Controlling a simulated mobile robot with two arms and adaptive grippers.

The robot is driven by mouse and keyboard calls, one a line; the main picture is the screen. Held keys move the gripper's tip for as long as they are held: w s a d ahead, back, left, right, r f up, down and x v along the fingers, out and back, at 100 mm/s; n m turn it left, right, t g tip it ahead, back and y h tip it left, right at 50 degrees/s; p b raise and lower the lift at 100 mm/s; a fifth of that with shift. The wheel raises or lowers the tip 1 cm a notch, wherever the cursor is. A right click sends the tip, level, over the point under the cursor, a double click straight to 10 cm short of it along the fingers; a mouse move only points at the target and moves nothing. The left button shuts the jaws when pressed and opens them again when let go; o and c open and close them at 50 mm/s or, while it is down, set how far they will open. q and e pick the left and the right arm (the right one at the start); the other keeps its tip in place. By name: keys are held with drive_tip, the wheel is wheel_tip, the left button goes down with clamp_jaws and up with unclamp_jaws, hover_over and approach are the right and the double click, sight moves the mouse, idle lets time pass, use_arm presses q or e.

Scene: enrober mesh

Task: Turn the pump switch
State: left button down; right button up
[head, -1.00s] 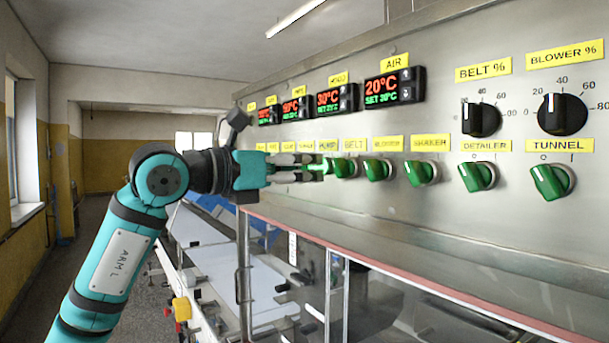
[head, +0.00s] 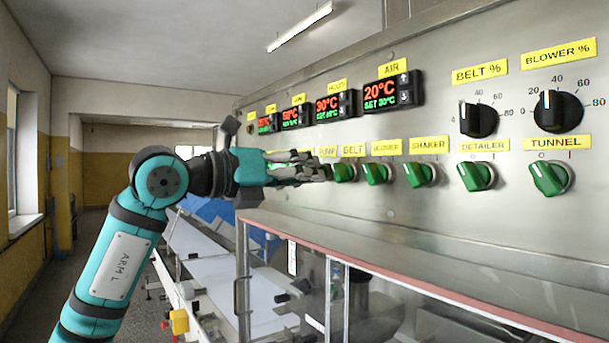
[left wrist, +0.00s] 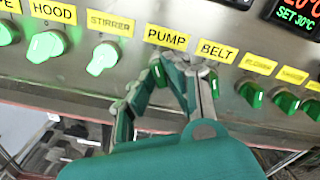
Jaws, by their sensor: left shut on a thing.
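The pump switch (left wrist: 157,74) is a green knob under the yellow PUMP label (left wrist: 167,39) in the left wrist view. My left gripper (left wrist: 164,76) is shut on it, with its fingers on either side of the knob. In the head view my left gripper (head: 322,171) reaches the panel from the left. Its fingers hide most of the pump switch there, and part of the PUMP label (head: 328,153). The knob looks dark green, unlike the bright, lit STIRRER knob (left wrist: 103,56) to its left. Its exact angle is hard to tell behind the fingers. My right gripper is not in view.
The BELT knob (head: 345,171) is close to the right of the fingers, with BLOWER (head: 377,173) and SHAKER (head: 419,174) further right. Temperature displays (head: 393,92) sit above. A glazed housing (head: 390,278) lies below the panel.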

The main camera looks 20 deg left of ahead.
use_arm(q)
drive_tip(key=c, duration=1.4)
unclamp_jaws()
drive_tip(key=shift+o, duration=0.2)
drive_tip(key=shift+a, duration=0.1)
drive_tip(key=v, duration=1.2)
